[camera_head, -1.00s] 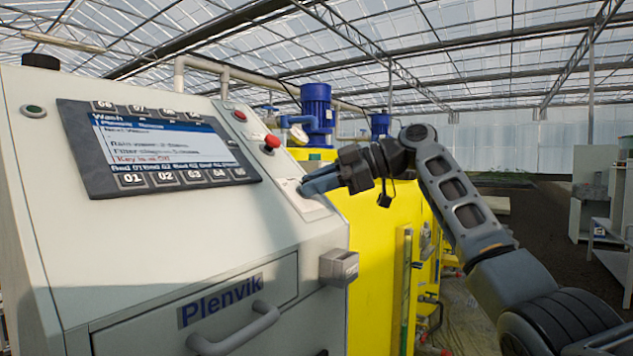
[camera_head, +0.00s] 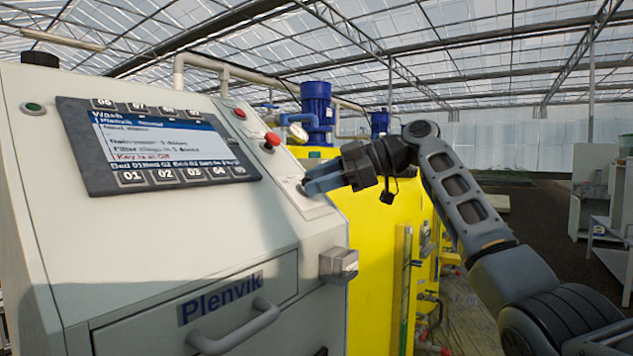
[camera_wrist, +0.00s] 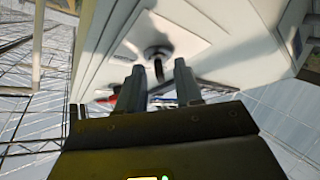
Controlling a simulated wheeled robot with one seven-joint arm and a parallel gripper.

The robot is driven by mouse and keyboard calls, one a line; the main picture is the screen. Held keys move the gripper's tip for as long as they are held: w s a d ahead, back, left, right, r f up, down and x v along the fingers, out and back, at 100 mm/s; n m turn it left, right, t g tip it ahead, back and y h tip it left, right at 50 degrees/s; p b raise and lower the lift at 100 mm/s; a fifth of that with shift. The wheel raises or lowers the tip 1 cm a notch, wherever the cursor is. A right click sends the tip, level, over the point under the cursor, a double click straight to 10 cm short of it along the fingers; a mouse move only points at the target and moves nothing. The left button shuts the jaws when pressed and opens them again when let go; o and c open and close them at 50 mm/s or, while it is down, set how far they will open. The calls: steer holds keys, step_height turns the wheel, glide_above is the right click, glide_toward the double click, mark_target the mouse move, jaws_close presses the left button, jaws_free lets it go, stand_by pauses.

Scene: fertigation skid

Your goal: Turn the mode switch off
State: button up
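The mode switch (camera_wrist: 157,52) shows in the wrist view as a round grey base on a pale plate, with a dark lever or key pointing toward my gripper. My gripper (camera_head: 306,188) is at the right side of the sloped panel in the head view, its fingers pointing left at the plate. In the wrist view the fingers (camera_wrist: 158,78) are apart, with the dark lever in the gap between them. I see no clear contact. In the head view my fingers mostly hide the switch. The screen (camera_head: 160,145) has a red line that seems to read "Key is at Off".
A red mushroom button (camera_head: 272,139) and a red lamp (camera_head: 240,114) sit above the switch plate. A grey box (camera_head: 338,265) juts from the cabinet below. The yellow tank (camera_head: 375,250) stands close behind my gripper. Open floor lies to the right.

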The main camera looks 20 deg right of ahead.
steer(key=v, duration=0.7)
steer(key=shift+b, duration=0.3)
steer(key=shift+d, duration=0.1)
